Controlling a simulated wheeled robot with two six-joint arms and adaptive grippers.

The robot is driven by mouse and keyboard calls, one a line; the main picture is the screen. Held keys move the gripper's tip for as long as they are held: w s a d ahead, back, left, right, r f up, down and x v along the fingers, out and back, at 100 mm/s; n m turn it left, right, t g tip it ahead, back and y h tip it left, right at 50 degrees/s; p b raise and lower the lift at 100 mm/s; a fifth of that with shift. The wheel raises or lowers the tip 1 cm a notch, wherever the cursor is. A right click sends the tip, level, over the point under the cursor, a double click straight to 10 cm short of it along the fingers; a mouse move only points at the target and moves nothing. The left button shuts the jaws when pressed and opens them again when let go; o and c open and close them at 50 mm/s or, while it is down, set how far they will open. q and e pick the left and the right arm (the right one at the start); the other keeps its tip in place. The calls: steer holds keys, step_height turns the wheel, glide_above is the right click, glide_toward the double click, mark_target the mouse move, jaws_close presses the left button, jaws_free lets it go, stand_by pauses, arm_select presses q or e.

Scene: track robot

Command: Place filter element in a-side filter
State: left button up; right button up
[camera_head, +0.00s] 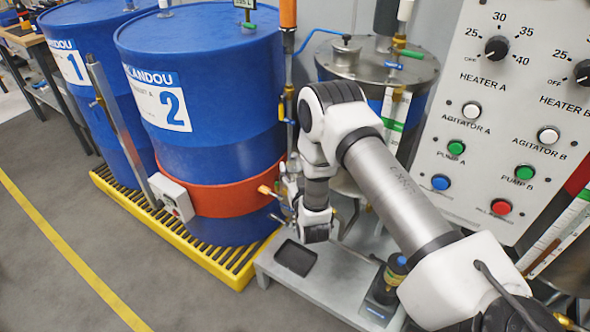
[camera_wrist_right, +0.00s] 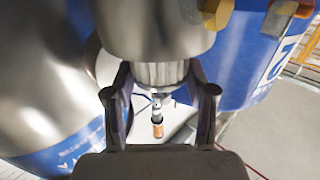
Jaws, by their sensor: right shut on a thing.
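My right gripper (camera_wrist_right: 162,94) is shut on a ribbed pale metal piece (camera_wrist_right: 161,74), which looks like the filter element, between its two dark fingers. A wide metal cylinder, likely the filter housing (camera_wrist_right: 155,30), sits directly above that piece in the wrist view. I cannot tell whether the piece is inside the cylinder or only against its lower edge. In the head view my right wrist (camera_head: 315,222) is down between the blue drum 2 (camera_head: 215,100) and the steel tank (camera_head: 345,65); the fingertips and the held piece are hidden there. My left gripper is not in view.
An orange-tipped part (camera_wrist_right: 157,130) shows beyond my fingers. A grey bench (camera_head: 325,285) with a dark shallow tray (camera_head: 295,257) stands below my wrist. Pipes and an orange-handled valve (camera_head: 267,190) are close to its left. The control panel (camera_head: 520,130) stands at right; floor is clear at left.

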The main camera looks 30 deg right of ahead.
steer(key=shift+f+b, duration=0.5)
steer(key=shift+f, duration=0.1)
steer(key=o, duration=1.2)
